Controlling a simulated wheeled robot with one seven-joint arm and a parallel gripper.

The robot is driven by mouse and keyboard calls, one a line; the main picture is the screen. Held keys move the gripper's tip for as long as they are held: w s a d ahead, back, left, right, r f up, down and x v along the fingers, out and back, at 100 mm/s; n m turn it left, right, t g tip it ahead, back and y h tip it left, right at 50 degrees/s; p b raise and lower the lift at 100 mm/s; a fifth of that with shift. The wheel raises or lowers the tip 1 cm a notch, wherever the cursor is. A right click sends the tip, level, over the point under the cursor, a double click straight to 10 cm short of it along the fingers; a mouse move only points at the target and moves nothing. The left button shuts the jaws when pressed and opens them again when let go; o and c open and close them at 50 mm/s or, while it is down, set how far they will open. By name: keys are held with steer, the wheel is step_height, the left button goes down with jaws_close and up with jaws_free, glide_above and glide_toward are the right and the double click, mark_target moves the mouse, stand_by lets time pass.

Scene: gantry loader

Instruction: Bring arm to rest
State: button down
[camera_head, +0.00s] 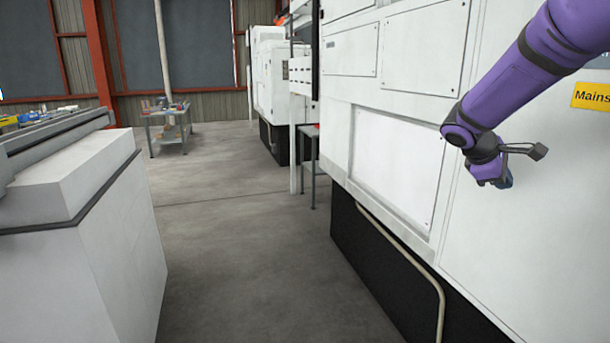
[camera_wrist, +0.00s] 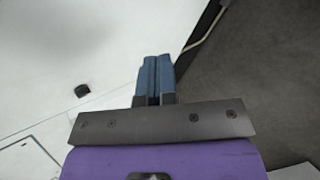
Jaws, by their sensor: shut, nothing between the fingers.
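My purple arm (camera_head: 525,70) reaches in from the upper right of the head view, in front of the white machine. My gripper (camera_head: 507,182) is at its lower end, small and partly hidden by the wrist there. In the wrist view my gripper (camera_wrist: 155,62) shows two blue fingers side by side, shut with nothing between them. The fingers point towards the white machine's lower edge and the grey floor, touching nothing that I can see.
The white machine (camera_head: 394,178) fills the right side, with a pale bent pipe (camera_head: 440,300) low on its front. A white cabinet (camera_head: 90,240) stands at the left. Grey floor (camera_head: 240,230) between them is clear. A small table (camera_head: 168,130) stands farther back.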

steer(key=s+a+r+m+t+y, duration=0.1)
steer(key=s+a+m+y, duration=0.2)
steer(key=s, duration=0.7)
steer(key=s+a+r+m+t+y, duration=0.1)
steer(key=s+a+r+m+y, duration=0.1)
steer(key=s+a, duration=0.4)
steer(key=s+a+r+m+t+y, duration=0.1)
steer(key=s+a+m+y, duration=0.3)
steer(key=s, duration=1.1)
steer(key=shift+s+a+r+t, duration=0.15)
steer(key=shift+s+a+t, duration=0.05)
steer(key=shift+a+t, duration=0.25)
steer(key=c, duration=1.8)
jaws_free()
steer(key=shift+d, duration=0.1)
